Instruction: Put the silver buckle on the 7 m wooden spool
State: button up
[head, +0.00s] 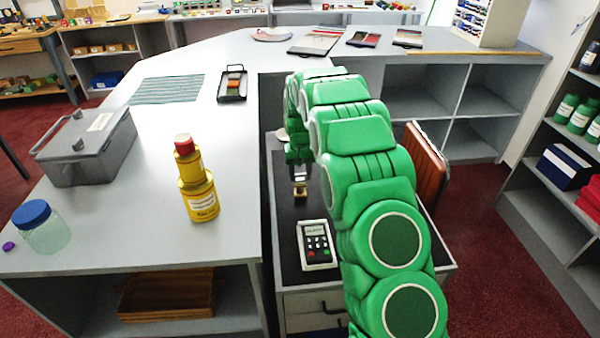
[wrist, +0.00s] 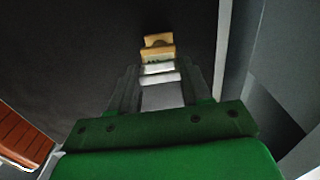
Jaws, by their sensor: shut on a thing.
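My gripper (wrist: 160,82), green with dark fingers, is shut on a small pale silver piece (wrist: 159,69), which looks like the silver buckle. Just beyond it in the wrist view is a small tan wooden piece (wrist: 158,52) with a dark gap between two raised ends, likely a spool. The silver piece lies right against it in the picture; I cannot tell whether they touch. In the head view my gripper (head: 298,158) points down over the black top of the low cabinet, with the tan piece (head: 300,192) below it. No length label is readable.
A calculator-like device (head: 317,245) lies on the black top (head: 285,262), nearer the camera. The grey counter (head: 150,235) at left holds a yellow bottle (head: 198,187), a grey box (head: 88,150), a jar (head: 41,230) and a black tray (head: 233,90). A brown panel (head: 425,165) stands behind my arm.

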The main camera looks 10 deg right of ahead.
aim_at(300, 174)
jog(key=o, duration=1)
jog(key=shift+r, duration=0.1)
notch_tip(300, 174, up, 12)
jog(key=f, duration=0.1)
jog(key=s+d+r, duration=0.2)
jog(key=s+r, duration=0.7)
jog(key=s, duration=0.3)
jog(key=s+d+g, duration=0.1)
jog(key=s, duration=2.1)
jog(key=s+d+r, duration=0.1)
jog(key=s+d, duration=0.1)
jog(key=s, duration=2)
jog(key=shift+r+g, duration=0.3)
jog(key=shift+g, duration=0.1)
